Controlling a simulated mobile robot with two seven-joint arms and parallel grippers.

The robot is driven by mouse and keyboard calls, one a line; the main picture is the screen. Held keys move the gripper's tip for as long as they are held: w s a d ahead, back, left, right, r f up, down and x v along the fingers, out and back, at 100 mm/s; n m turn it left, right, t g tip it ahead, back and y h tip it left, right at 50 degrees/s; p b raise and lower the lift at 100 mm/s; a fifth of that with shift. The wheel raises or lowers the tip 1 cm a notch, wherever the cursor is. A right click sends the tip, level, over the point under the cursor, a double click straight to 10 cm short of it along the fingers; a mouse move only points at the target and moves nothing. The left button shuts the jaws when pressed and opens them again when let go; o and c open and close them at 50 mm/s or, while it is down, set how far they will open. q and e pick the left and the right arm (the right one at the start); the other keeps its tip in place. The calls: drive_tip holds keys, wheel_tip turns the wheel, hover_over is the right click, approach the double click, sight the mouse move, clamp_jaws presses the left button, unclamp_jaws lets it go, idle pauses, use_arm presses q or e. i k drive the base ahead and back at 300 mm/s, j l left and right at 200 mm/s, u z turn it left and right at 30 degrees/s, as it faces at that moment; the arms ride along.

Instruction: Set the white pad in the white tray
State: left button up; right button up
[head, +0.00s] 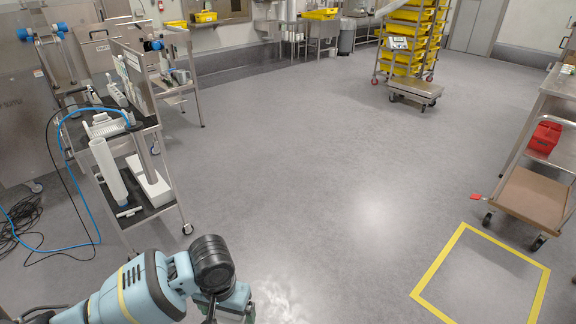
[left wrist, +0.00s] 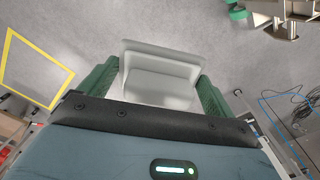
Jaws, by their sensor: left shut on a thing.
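My left gripper (left wrist: 158,82) fills the lower middle of the left wrist view, with a green finger on either side of a white, block-like thing with a stepped face, which looks like the white pad (left wrist: 160,72). The gripper is shut on it, above the open floor. In the head view my left gripper (head: 236,300) is at the bottom edge, right of the cart, and the pad cannot be made out there. I cannot tell surely which thing is the white tray; a white ribbed piece (head: 104,126) lies on the cart's upper shelf. My right gripper is not in view.
A metal cart (head: 184,212) at the left carries white tubes and a white box (head: 150,184); a blue hose and black cables hang beside it. A right-hand cart (head: 534,196) holds a red bin (head: 544,138). A yellow floor square (head: 430,272) lies nearby. The middle floor is clear.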

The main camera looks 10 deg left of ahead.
sight(108, 125)
drive_tip(key=i+j+u, duration=0.1)
drive_tip(key=i+u, duration=0.15)
drive_tip(key=i, duration=0.3)
drive_tip(key=i+u, duration=0.3)
drive_tip(key=i, duration=0.2)
drive_tip(key=i+j, duration=0.25)
drive_tip(key=i, duration=0.15)
drive_tip(key=i+j, duration=0.25)
drive_tip(key=i, duration=0.2)
drive_tip(key=i+j, duration=0.2)
drive_tip(key=j, duration=0.15)
drive_tip(key=i+j+u, duration=0.15)
drive_tip(key=j, duration=0.25)
drive_tip(key=i+j, duration=0.1)
drive_tip(key=j, duration=0.35)
drive_tip(key=i+j+u, duration=0.1)
drive_tip(key=j, duration=0.3)
